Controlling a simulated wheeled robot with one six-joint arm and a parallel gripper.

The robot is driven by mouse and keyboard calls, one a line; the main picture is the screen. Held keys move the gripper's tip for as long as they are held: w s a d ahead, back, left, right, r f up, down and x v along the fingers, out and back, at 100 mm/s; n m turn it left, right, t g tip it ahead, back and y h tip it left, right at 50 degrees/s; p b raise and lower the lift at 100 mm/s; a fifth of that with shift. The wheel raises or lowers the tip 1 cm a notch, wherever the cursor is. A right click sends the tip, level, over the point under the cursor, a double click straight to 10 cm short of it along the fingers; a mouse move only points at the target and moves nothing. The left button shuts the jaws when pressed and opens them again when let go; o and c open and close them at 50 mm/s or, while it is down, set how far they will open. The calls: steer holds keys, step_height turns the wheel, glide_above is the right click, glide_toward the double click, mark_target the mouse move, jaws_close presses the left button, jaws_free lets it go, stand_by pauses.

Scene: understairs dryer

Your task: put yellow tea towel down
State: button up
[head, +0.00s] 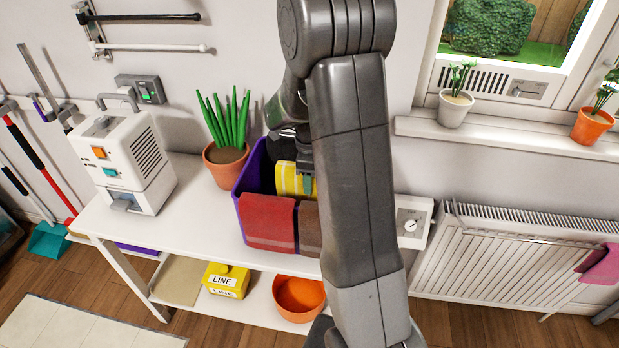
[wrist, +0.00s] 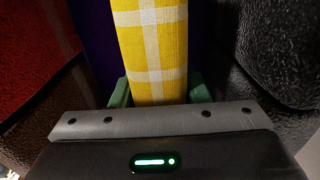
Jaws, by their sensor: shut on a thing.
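The yellow tea towel (head: 290,178) with white checks is partly hidden behind my arm in the head view. My gripper (head: 307,184) is shut on it, at the open top of a purple bin (head: 240,196) on the white table. In the wrist view the yellow towel (wrist: 150,50) runs up between the green fingertips of my gripper (wrist: 160,92). A red cloth (head: 268,222) and a brown cloth (head: 309,228) hang over the bin's front rim. Whether the towel touches the bin's inside cannot be told.
The white table (head: 190,222) also bears a white dehumidifier-like machine (head: 125,165) and a potted plant (head: 226,160). A yellow LINE box (head: 227,281) and an orange bowl (head: 300,296) are on the shelf below. A radiator (head: 510,260) stands at right.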

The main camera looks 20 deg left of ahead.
steer(key=shift+f, duration=0.25)
steer(key=o, duration=1)
steer(key=shift+r, duration=0.1)
steer(key=shift+r, duration=0.1)
step_height(320, 180, up, 12)
steer(key=shift+r, duration=0.1)
